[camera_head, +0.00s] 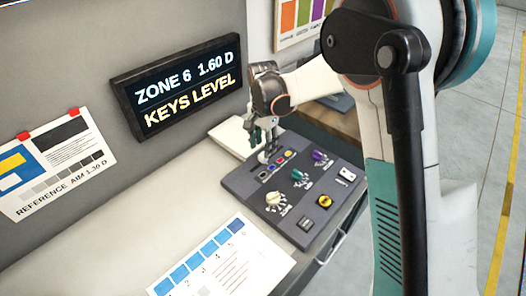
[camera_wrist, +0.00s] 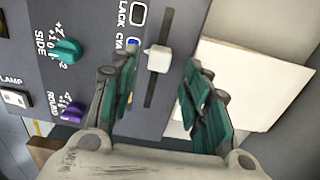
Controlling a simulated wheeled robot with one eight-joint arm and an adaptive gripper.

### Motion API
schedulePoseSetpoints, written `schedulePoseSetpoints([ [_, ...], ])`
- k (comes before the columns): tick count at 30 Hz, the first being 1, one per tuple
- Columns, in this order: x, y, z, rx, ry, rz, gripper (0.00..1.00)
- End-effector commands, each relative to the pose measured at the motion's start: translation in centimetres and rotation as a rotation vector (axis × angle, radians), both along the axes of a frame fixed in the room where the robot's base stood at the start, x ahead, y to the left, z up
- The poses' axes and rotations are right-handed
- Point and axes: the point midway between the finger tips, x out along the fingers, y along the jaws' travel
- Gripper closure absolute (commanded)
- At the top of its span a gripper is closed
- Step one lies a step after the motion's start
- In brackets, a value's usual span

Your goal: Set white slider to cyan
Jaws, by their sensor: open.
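The white slider (camera_wrist: 158,60) is a small pale block on a dark vertical slot (camera_wrist: 152,92) in the grey control panel. It stands between the two fingers of my open gripper (camera_wrist: 161,66), with a gap to the right finger. Whether the left finger touches it I cannot tell. In the head view, my gripper (camera_head: 264,136) is over the panel's far end and hides the slider.
The panel (camera_head: 244,184) also has a green knob (camera_wrist: 68,50), a purple knob (camera_wrist: 72,111), a cream knob (camera_head: 275,199) and a yellow button (camera_head: 324,201). A pale board (camera_wrist: 250,82) lies beside it. A wall display (camera_head: 180,86) reads "ZONE 6 1.60 D KEYS LEVEL".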

Motion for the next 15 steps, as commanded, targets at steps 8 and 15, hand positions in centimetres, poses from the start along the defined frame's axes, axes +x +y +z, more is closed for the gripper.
schedulePoseSetpoints([
  [8, 0.0, 0.0, 5.4, 0.0, 0.0, 0.0, 0.57],
  [15, 0.0, 0.0, 7.5, 0.0, 0.0, 0.0, 0.57],
])
